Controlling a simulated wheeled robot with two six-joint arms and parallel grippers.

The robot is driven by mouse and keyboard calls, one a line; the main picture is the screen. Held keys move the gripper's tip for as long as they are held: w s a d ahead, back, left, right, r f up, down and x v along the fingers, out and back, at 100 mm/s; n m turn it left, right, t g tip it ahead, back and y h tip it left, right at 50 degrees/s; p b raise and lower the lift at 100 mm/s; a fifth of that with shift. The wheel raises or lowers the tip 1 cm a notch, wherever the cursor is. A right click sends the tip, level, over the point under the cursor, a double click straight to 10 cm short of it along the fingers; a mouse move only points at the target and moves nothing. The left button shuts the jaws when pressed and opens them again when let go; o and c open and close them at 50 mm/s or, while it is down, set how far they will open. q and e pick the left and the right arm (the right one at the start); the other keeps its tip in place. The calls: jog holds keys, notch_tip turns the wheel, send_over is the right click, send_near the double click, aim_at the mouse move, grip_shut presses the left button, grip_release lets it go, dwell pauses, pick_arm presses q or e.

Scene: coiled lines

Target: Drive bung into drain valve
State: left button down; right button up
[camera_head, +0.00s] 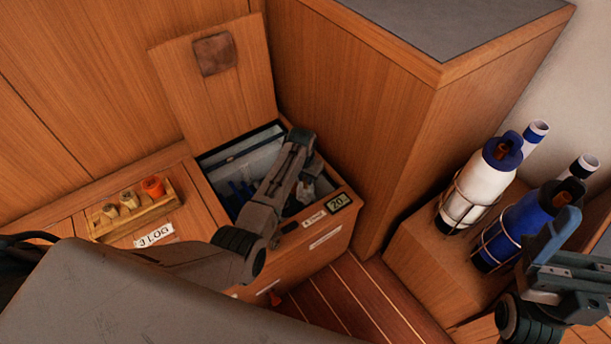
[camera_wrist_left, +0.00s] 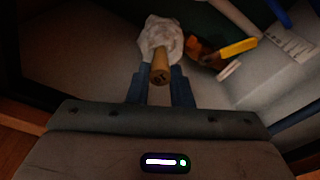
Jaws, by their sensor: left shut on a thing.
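A brass-orange fitting with a yellow handle (camera_wrist_left: 238,47), possibly the drain valve, is right of the bung. In the head view my left arm reaches down into the open locker (camera_head: 338,206), hiding its fingertips. My right gripper (camera_head: 563,245) is at the lower right, near the bottles; its jaw gap is unclear.
A wooden rack (camera_head: 140,217) with tan and orange plugs stands left of the locker. The raised lid (camera_head: 225,85) leans behind it. A white bottle (camera_head: 486,180) and a blue bottle (camera_head: 520,225) stand at right. The locker walls are close around my left gripper.

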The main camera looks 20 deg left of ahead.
pick_arm(q)
jog(key=shift+f+b, duration=0.35)
jog(key=shift+f, duration=0.45)
jog(key=shift+r, duration=0.15)
jog(key=shift+r+p, duration=0.3)
jog(key=shift+p, duration=0.35)
jog(key=shift+p, duration=0.75)
dwell(0.6)
jog(key=shift+f+b, duration=0.35)
jog(key=shift+f, duration=0.15)
dwell(0.4)
jog(key=c, duration=0.8)
grip_release()
jog(key=shift+r, duration=0.1)
notch_tip(320, 180, up, 7)
jog(key=p, duration=0.8)
